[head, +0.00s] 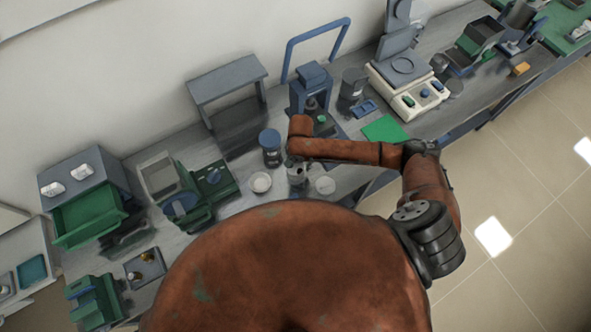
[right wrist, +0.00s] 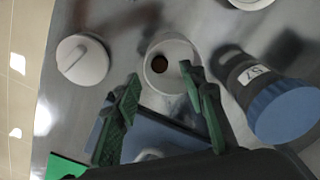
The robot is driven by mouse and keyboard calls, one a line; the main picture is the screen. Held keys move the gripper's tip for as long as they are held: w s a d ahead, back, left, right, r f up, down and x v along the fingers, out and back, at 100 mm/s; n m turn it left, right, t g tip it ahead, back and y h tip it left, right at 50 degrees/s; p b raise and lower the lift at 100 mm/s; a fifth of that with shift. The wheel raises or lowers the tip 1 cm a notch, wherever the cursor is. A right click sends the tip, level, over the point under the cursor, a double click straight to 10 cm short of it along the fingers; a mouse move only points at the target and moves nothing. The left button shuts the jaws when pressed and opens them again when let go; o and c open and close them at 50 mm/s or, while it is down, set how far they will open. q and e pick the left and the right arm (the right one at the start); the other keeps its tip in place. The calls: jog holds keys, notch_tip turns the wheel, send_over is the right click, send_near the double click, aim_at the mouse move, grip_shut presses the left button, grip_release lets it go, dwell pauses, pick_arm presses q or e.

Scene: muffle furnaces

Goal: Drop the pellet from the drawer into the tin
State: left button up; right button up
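The open tin (right wrist: 190,50) stands upright on the bench in the right wrist view, just beyond my fingertips. A dark brown round spot, which looks like the pellet (right wrist: 160,63), shows inside it. My right gripper (right wrist: 160,73) is open, its green fingers apart with nothing seen between them. In the head view the tin (head: 297,180) is right beneath my right gripper (head: 296,162). A pale knobbed lid (right wrist: 82,60) lies beside the tin. A green drawer (head: 88,216) sits at the front of a grey cabinet at the left. My left gripper is not in view.
A blue-capped labelled jar (right wrist: 285,110) stands close to the tin, near one finger. A white bowl (head: 261,183) is left of the tin. A blue press (head: 311,82) stands behind. A green mat (head: 385,130) and a balance (head: 405,90) are to the right.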

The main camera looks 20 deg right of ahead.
jog(key=shift+r, duration=0.15)
notch_tip(320, 180, up, 12)
dwell(0.5)
jog(key=shift+s+a+f, duration=0.1)
jog(key=shift+f, duration=0.1)
